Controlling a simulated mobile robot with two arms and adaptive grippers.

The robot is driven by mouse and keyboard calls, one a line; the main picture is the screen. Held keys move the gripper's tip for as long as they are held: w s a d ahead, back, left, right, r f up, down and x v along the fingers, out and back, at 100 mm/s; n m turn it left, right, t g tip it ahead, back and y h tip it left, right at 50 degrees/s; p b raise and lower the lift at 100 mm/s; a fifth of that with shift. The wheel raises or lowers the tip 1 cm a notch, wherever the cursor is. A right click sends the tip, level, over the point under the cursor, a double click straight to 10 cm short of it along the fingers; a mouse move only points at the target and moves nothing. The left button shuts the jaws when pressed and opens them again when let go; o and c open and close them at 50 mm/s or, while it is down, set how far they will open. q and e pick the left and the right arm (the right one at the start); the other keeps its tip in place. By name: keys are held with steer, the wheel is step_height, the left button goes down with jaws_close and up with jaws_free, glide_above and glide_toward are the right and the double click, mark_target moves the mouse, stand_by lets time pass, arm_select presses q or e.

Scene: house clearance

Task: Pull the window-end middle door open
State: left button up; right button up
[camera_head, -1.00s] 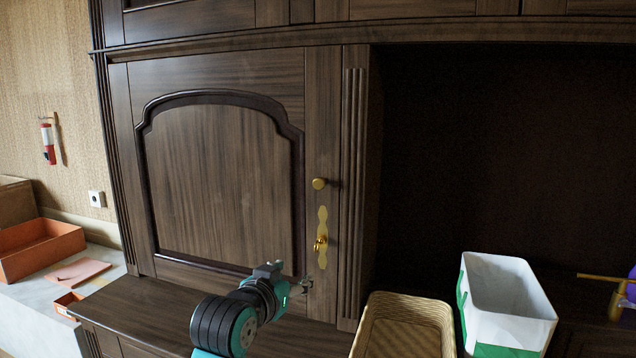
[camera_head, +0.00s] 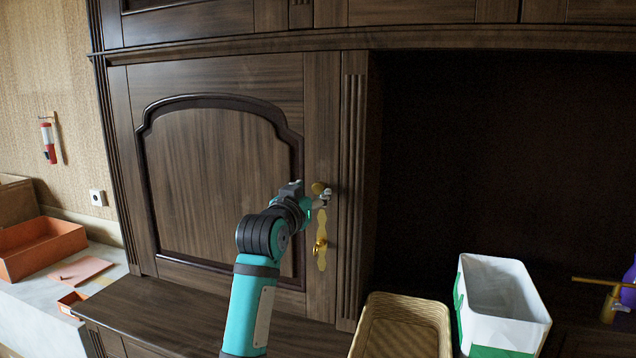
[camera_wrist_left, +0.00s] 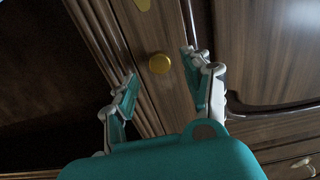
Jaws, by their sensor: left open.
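The dark wooden middle door (camera_head: 215,170) with an arched panel stands shut in the head view. Its round brass knob (camera_head: 318,188) is at the right edge, partly behind my left gripper (camera_head: 326,197). Below the knob is a brass keyhole plate (camera_head: 321,252) with a key in it. In the left wrist view the knob (camera_wrist_left: 159,63) lies between the two fingers of my left gripper (camera_wrist_left: 159,88), a little beyond the tips. The fingers are spread apart and hold nothing. My right gripper is not in view.
A wicker basket (camera_head: 372,338) and a white and green bin (camera_head: 505,327) stand at the lower right, before a dark open recess (camera_head: 500,150). A wooden ledge (camera_head: 150,305) runs below the door. Orange boxes (camera_head: 40,247) sit at the far left.

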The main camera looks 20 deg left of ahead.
mark_target(317, 188)
arm_select(q)
steer(key=w+p, duration=0.1)
steer(key=w, duration=0.4)
steer(key=shift+s, duration=0.1)
jaws_close()
stand_by(0.4)
